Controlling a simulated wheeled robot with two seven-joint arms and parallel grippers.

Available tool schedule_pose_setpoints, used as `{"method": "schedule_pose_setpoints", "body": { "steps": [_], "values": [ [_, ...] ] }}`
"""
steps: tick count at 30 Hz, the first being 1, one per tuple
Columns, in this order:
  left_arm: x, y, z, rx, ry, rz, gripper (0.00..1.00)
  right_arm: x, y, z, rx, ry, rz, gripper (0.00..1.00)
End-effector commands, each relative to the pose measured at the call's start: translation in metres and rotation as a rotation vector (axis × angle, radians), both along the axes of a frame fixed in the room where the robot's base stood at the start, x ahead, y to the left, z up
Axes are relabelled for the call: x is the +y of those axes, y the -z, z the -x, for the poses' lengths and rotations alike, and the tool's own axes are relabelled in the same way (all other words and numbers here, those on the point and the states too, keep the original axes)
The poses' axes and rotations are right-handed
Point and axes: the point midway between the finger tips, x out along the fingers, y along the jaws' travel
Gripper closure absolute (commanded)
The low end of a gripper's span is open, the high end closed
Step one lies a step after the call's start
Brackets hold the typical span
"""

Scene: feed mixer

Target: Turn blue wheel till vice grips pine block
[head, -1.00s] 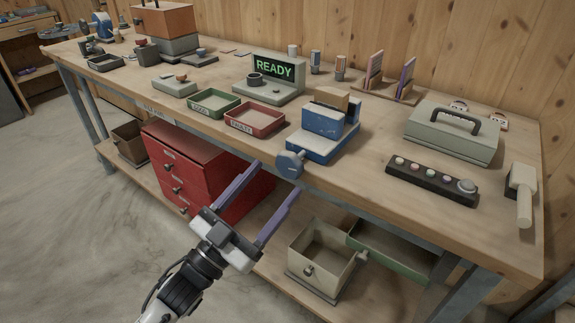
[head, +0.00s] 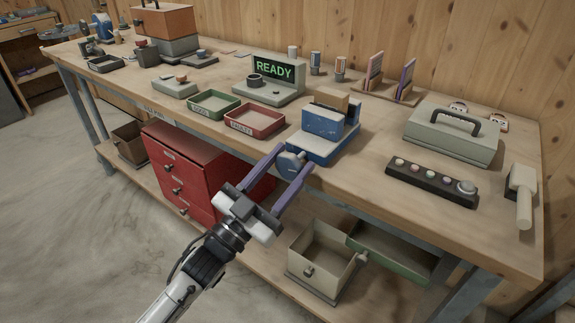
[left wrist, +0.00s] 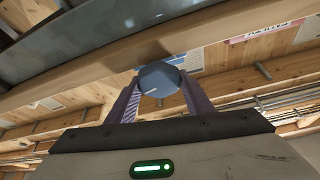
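The blue vice (head: 322,128) stands at the front edge of the workbench. The pine block (head: 331,99) sits upright in its jaws; I cannot tell how tightly. The blue wheel (head: 291,162) sticks out in front of the bench edge. My left gripper (head: 293,160) is open, with one purple finger on each side of the wheel. In the left wrist view, the wheel (left wrist: 160,78) lies between the fingertips; I cannot tell whether they touch it. My right gripper is not in view.
A red tray (head: 255,121) and a green tray (head: 213,106) are left of the vice. A button strip (head: 431,180) and a grey case (head: 451,135) are right of it. Below are red drawers (head: 183,170) and an open beige bin (head: 322,262).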

Motion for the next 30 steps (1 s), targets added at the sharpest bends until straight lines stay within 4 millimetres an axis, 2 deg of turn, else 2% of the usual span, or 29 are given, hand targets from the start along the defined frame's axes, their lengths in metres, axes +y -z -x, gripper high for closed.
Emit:
{"method": "schedule_pose_setpoints", "body": {
  "steps": [4,9,30],
  "values": [
    [0.000,-0.001,0.000,-0.063,0.000,-0.092,0.76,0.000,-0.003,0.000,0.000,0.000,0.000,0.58],
    [0.000,-0.002,0.000,-0.232,0.000,-0.325,0.75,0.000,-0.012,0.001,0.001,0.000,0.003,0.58],
    [0.000,0.005,0.000,-0.223,-0.006,-0.324,0.75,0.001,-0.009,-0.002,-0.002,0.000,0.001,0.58]
  ]
}}
